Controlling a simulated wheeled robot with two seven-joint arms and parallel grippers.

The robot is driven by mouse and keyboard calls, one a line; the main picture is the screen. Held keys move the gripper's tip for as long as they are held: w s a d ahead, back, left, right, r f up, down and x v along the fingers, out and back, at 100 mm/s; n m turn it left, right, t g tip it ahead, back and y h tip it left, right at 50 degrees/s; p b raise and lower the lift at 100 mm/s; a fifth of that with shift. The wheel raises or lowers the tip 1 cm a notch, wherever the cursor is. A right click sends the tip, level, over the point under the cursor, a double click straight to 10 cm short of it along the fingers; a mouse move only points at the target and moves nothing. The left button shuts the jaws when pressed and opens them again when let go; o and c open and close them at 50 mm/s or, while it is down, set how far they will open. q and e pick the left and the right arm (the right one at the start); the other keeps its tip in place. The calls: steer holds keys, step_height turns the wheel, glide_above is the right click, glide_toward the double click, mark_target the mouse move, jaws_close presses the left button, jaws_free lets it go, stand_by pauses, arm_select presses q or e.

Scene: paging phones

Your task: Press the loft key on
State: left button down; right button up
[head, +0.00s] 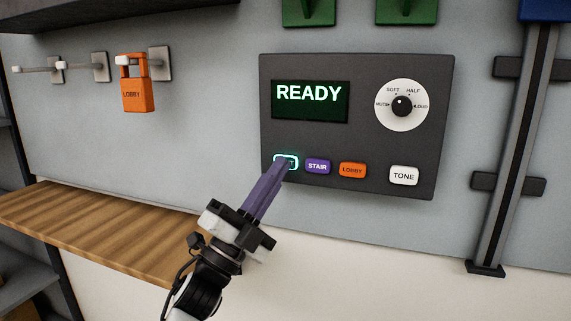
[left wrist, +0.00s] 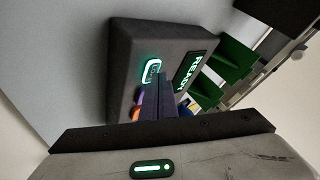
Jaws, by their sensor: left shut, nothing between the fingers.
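The loft key (head: 286,162) is the leftmost key in the lower row of the dark panel (head: 358,133); its border glows cyan-white and only the end of its label shows. My left gripper (head: 279,168) is shut and empty, its purple fingertips overlapping the key's lower edge in the head view. The glowing key also shows in the left wrist view (left wrist: 153,72), just past the fingertips (left wrist: 158,82). I cannot tell whether the tips touch it. The panel's screen (head: 310,101) reads READY. My right gripper is not in view.
Close to the right of the loft key are the purple STAIR key (head: 318,167), the orange LOBBY key (head: 352,170) and the white TONE key (head: 404,176). A volume dial (head: 402,105) sits above. An orange LOBBY handset (head: 134,88) hangs left, above a wooden shelf (head: 100,228).

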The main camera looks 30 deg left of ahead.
arm_select(q)
steer(key=shift+s, duration=0.1)
steer(key=shift+s+d+y, duration=0.1)
steer(key=shift+s+y, duration=0.2)
steer(key=s+d, duration=0.1)
steer(key=s, duration=0.5)
steer(key=shift+d, duration=0.2)
